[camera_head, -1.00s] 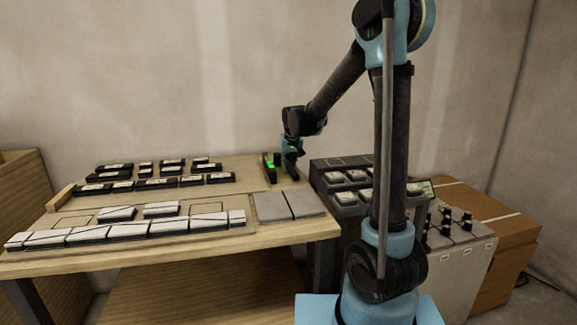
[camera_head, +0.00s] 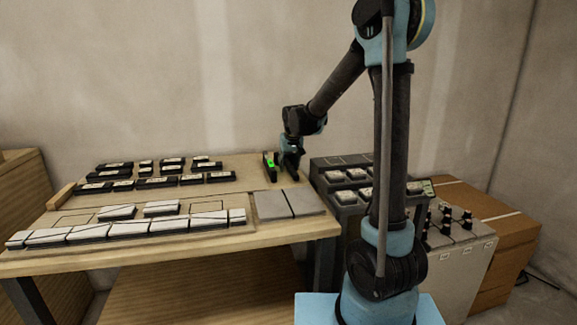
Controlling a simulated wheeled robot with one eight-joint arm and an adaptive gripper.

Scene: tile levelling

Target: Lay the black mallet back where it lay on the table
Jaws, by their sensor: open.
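My gripper (camera_head: 291,171) is low over the back right part of the wooden table (camera_head: 150,258), pointing down, with its jaws open. A dark upright piece with a bright green patch (camera_head: 270,162) is just left of it; I cannot tell what it is. I cannot clearly make out the black mallet. Any dark shape beside or between the fingers merges with the dark gripper at this size.
Rows of dark-edged tiles (camera_head: 157,183) fill the back left of the table. White tiles (camera_head: 107,231) line the front, and two grey plates (camera_head: 289,204) lie front right. A dark rack of pieces (camera_head: 345,200) stands right of the table.

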